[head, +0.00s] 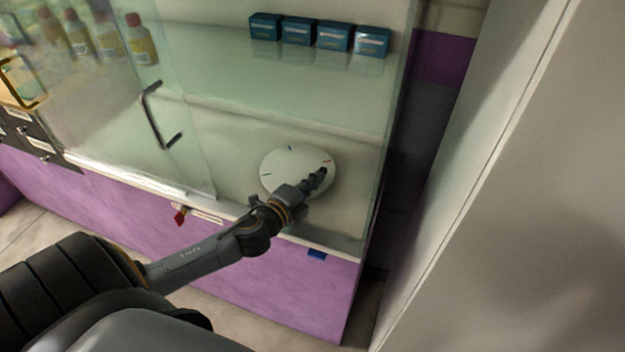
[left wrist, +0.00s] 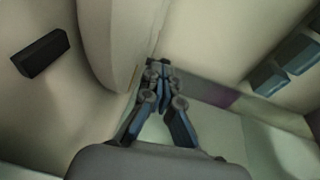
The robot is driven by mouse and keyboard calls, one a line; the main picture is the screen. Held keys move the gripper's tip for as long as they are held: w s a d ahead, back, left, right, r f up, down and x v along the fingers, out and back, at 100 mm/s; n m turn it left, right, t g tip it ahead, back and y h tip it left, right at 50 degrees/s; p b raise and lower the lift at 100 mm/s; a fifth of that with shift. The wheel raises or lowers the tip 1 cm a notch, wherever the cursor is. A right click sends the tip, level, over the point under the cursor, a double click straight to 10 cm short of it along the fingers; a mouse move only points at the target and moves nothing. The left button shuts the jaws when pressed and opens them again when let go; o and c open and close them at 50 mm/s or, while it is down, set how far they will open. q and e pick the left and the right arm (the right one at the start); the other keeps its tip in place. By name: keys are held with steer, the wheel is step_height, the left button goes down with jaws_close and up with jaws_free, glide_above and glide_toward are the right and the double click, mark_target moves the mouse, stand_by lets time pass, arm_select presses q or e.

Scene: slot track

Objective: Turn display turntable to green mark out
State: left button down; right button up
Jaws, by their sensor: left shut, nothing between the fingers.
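The display turntable (head: 285,165) is a round white disc on the lower level of the glass cabinet. The head view shows a green mark (head: 267,174) on its near left, a blue mark (head: 290,148) at its back and a red mark (head: 327,161) on its right. My left gripper (head: 321,174) is shut and empty, over or at the disc's right part; I cannot tell whether it touches. In the left wrist view the shut fingers (left wrist: 158,75) are beside a pale curved edge that looks like the disc's rim. My right gripper is out of view.
A glass door (head: 125,120) with a dark handle (head: 155,118) covers the cabinet's left part. Several blue boxes (head: 333,36) stand on the shelf above. A red-tagged item (head: 180,217) and a blue tag (head: 317,254) are on the purple front. A pale wall panel stands right.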

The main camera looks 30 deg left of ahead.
mark_target(329, 170)
arm_select(q)
steer(key=shift+w+d+n+y+p, duration=0.25)
steer(key=shift+w+n+y, duration=0.25)
steer(key=shift+n+y, duration=0.45)
steer(key=shift+w+d+n+g+y, duration=0.15)
steer(key=shift+w+n+y, duration=0.2)
steer(key=shift+y, duration=0.3)
steer(key=shift+w+n+g+y, duration=0.2)
steer(key=shift+n+y, duration=0.1)
steer(key=shift+y, duration=0.3)
steer(key=w+n+g+y, duration=0.1)
steer(key=y, duration=0.1)
steer(key=w+n+y+b, duration=0.1)
steer(key=n+y, duration=0.1)
steer(key=shift+w+f+g+b, duration=0.1)
steer(key=shift+w+g+b, duration=0.15)
steer(key=shift+g+b, duration=0.1)
steer(key=shift+w+n+g+y, duration=0.2)
steer(key=shift+n+g+y, duration=0.1)
steer(key=shift+n+y, duration=0.2)
steer(key=shift+x, duration=0.95)
steer(key=shift+w+r, duration=0.15)
steer(key=shift+r, duration=0.1)
